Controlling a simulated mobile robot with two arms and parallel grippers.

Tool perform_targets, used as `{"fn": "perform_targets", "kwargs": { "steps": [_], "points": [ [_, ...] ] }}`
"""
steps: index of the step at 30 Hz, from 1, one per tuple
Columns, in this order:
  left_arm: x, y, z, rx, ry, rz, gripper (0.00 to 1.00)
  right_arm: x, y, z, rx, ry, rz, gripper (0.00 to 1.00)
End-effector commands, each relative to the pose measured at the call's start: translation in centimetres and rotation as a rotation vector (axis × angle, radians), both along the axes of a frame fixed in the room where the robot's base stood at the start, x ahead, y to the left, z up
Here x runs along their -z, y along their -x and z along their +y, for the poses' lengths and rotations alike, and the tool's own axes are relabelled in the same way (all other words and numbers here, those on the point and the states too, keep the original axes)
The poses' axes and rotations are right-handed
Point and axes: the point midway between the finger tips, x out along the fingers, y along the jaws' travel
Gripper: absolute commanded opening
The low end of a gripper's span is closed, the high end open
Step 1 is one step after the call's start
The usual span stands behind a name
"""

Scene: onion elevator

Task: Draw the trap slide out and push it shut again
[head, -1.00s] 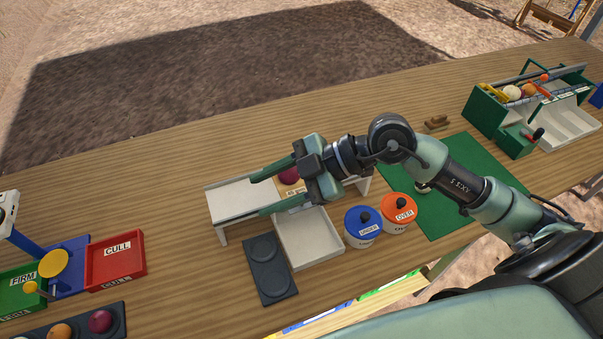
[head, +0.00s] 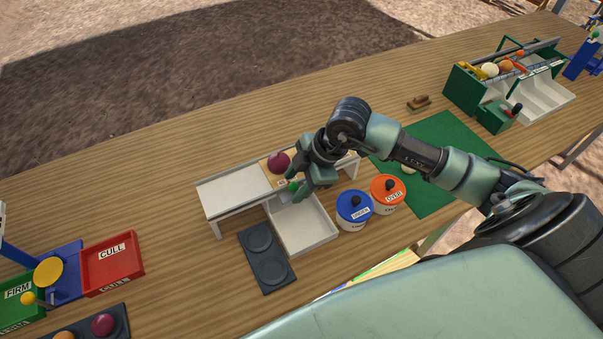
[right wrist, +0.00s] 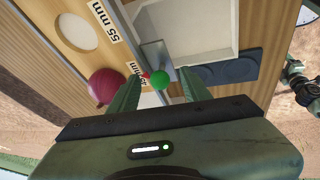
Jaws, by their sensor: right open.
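The trap slide's green knob (head: 293,186) is at the front edge of a white bench-like stand (head: 232,195). In the right wrist view the knob (right wrist: 160,81) shows in the gap between my fingertips, beside a grey metal plate (right wrist: 157,57). My right gripper (head: 300,192) is open and points down at the stand's front. I cannot tell whether either finger touches the knob. A purple-red onion (head: 278,162) rests on the stand's wooden gauge board, beside the gripper. The slide's body is largely hidden.
A white tray (head: 308,228) lies below the stand's front. A dark two-cup plate (head: 266,258), a blue UNDER pot (head: 354,212) and an orange OVER pot (head: 388,194) stand close by. A red CULL tray (head: 112,264) is at left. The table behind the stand is clear.

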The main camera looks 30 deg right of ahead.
Motion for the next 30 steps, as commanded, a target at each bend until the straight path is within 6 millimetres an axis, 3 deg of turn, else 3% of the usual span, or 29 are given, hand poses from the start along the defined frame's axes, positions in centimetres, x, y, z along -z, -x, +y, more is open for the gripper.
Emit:
{"fn": "perform_targets", "kwargs": {
  "steps": [9, 14, 21, 30],
  "points": [
    [0.0, 0.1, 0.0, -0.001, 0.000, 0.001, 0.62, 0.3, -0.1, 0.1, -0.001, -0.001, -0.001, 0.45],
    [0.0, 0.1, 0.0, -0.001, 0.000, 0.001, 0.62, 0.3, 0.0, 0.1, -0.001, -0.001, -0.001, 0.01],
    [-0.1, 0.1, 0.0, -0.001, 0.000, 0.001, 0.62, 0.3, 0.1, 0.1, 0.000, 0.000, 0.001, 0.00],
    [-0.4, 0.1, 0.0, -0.001, 0.000, 0.001, 0.62, 0.4, 1.9, 0.2, -0.001, 0.001, 0.004, 0.00]
  ]
}}
